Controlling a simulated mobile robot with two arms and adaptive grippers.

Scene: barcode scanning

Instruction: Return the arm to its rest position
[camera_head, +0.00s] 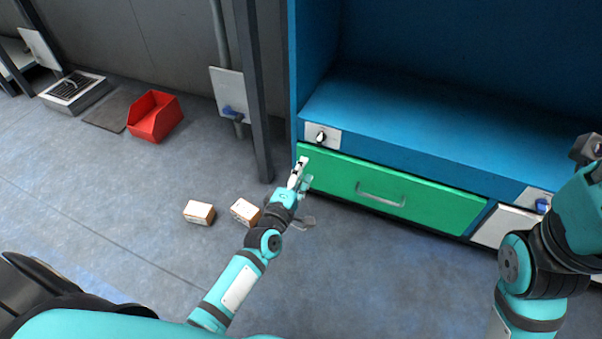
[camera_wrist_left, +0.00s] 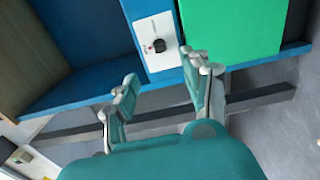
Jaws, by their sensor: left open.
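My left gripper (camera_head: 299,174) is in front of the left end of the blue workbench, near its green drawer. In the left wrist view the left gripper's two fingers (camera_wrist_left: 163,92) stand apart with nothing between them. My left arm reaches forward from the lower left of the head view. My right arm comes in at the right edge of the head view; its gripper's fingers cannot be made out there.
The blue workbench (camera_head: 420,120) has a closed green drawer (camera_head: 340,178) and a black knob (camera_head: 321,137). Two small boxes (camera_head: 199,212) (camera_head: 245,212) and a red bin (camera_head: 155,116) are on the floor to the left. A dark post (camera_head: 254,90) stands beside the bench.

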